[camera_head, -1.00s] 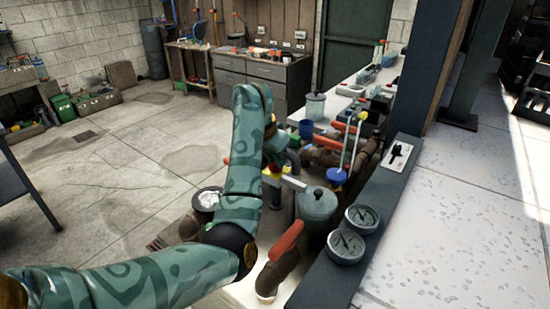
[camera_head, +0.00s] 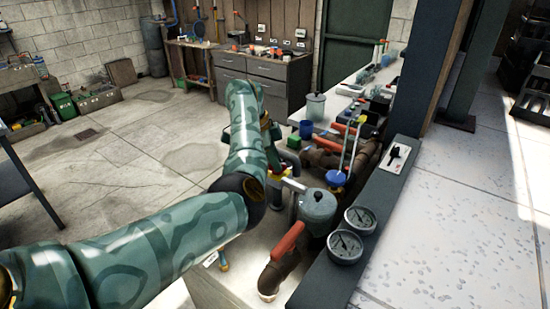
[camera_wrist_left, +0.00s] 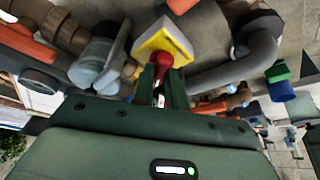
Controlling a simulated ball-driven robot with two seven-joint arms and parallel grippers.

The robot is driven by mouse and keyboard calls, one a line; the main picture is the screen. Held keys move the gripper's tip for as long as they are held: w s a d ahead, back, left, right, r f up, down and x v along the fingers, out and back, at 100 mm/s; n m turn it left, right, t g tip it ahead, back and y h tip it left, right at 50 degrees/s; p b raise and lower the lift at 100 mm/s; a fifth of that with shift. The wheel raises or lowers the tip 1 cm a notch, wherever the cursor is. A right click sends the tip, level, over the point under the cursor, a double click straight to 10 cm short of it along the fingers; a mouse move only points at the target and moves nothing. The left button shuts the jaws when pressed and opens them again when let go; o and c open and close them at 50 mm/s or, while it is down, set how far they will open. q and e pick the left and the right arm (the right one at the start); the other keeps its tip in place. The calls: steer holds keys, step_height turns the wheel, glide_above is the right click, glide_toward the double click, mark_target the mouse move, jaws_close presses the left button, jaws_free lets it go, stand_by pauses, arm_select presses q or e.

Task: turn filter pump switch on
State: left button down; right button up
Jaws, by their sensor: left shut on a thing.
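My left gripper (camera_wrist_left: 166,90) is shut on a red knob (camera_wrist_left: 162,58) in the left wrist view. The knob stands out from a yellow switch box with a white face (camera_wrist_left: 166,40), which looks like the pump switch. In the head view the left gripper (camera_head: 277,160) points down among the pump pipes, and my own arm hides most of the box and knob. I cannot read any on or off mark. My right gripper is not in view.
A grey lidded canister (camera_head: 318,208), a pipe with a red handle (camera_head: 288,241) and two round gauges (camera_head: 345,246) stand close to the right of my arm. A black lever on a white plate (camera_head: 396,158) sits on the dark ledge. The floor at left is open.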

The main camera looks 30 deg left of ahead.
arm_select(q)
steer(key=m+g, duration=0.1)
steer(key=m, duration=0.2)
steer(key=shift+f+b, duration=0.2)
steer(key=shift+b, duration=0.1)
steer(key=shift+w+m+g+b, duration=0.1)
steer(key=shift+m+g+b, duration=0.7)
steer(key=shift+m, duration=0.9)
steer(key=c, duration=1.4)
jaws_free()
steer(key=shift+w+r, duration=0.1)
